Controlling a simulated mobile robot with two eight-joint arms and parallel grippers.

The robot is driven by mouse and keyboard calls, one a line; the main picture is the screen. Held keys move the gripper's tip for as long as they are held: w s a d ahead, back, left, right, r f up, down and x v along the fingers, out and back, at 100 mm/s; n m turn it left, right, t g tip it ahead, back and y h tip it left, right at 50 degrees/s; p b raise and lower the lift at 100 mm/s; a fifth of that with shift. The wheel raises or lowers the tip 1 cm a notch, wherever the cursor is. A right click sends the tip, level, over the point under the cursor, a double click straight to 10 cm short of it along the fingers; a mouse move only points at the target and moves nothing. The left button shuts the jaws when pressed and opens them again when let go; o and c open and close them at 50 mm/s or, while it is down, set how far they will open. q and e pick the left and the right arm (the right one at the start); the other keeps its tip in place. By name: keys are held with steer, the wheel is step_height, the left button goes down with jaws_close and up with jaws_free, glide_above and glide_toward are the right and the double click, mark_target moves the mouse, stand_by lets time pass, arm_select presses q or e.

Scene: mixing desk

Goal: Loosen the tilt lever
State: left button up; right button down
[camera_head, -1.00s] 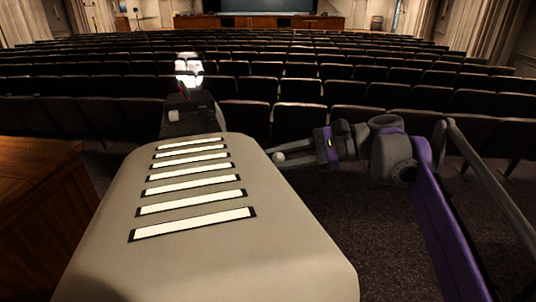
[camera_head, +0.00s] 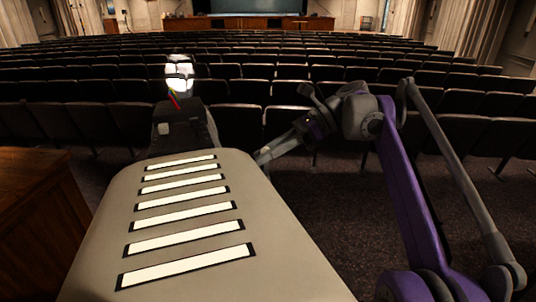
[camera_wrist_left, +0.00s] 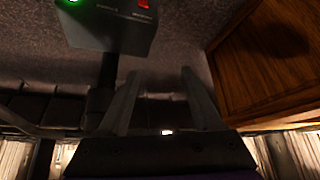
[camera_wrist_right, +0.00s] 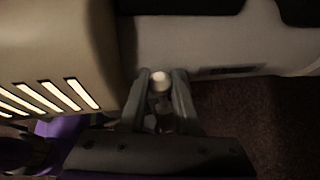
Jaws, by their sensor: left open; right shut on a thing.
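A pale round knob (camera_wrist_right: 160,82), apparently the end of the tilt lever, sits between the fingertips of my right gripper (camera_wrist_right: 161,76) in the right wrist view. That gripper is shut on it. The lever's shaft is too dark to make out. In the head view my right gripper (camera_head: 262,156) points left and slightly down, its tips low at the left end of its arm; the knob cannot be made out there. My left gripper (camera_wrist_left: 163,84) is open and empty in the left wrist view, its two fingers well apart. It is not visible in the head view.
A dark box (camera_head: 180,136) with a bright white lamp (camera_head: 180,72) above it stands ahead. A grey box (camera_wrist_left: 115,28) with a green light and red switch is near my left gripper. A wooden desk (camera_head: 35,195) is at left. Seat rows (camera_head: 240,88) fill the background.

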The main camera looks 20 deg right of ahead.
stand_by(0.5)
steer(key=c, duration=0.6)
jaws_free()
steer(key=shift+w, duration=0.1)
steer(key=v, duration=1.1)
